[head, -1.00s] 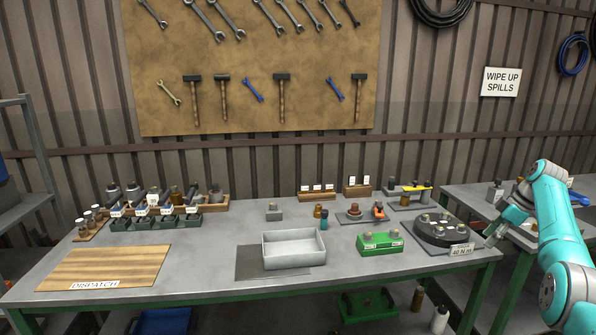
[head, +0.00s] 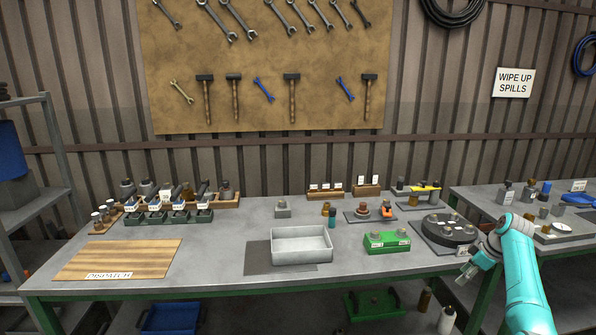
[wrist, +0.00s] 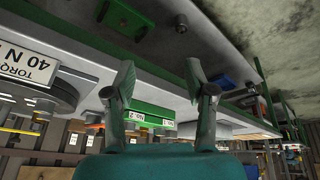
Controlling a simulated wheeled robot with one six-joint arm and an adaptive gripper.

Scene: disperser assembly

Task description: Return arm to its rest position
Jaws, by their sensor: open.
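My gripper (head: 468,272) is at the right front of the workbench in the head view, at the end of my teal arm (head: 517,270). It is beside the front right corner of the bench, close to the black round fixture (head: 447,230). In the wrist view my gripper (wrist: 163,85) shows two fingers spread apart with nothing between them. The wrist picture is upside down, with the bench edge and the floor beyond the fingers.
The workbench (head: 212,260) holds a white tray (head: 301,245), a green box (head: 387,242), a wooden dispatch board (head: 118,258) and green bins (head: 168,217). A second bench (head: 568,240) stands at the right. A torque label (wrist: 27,65) shows near my gripper in the wrist view.

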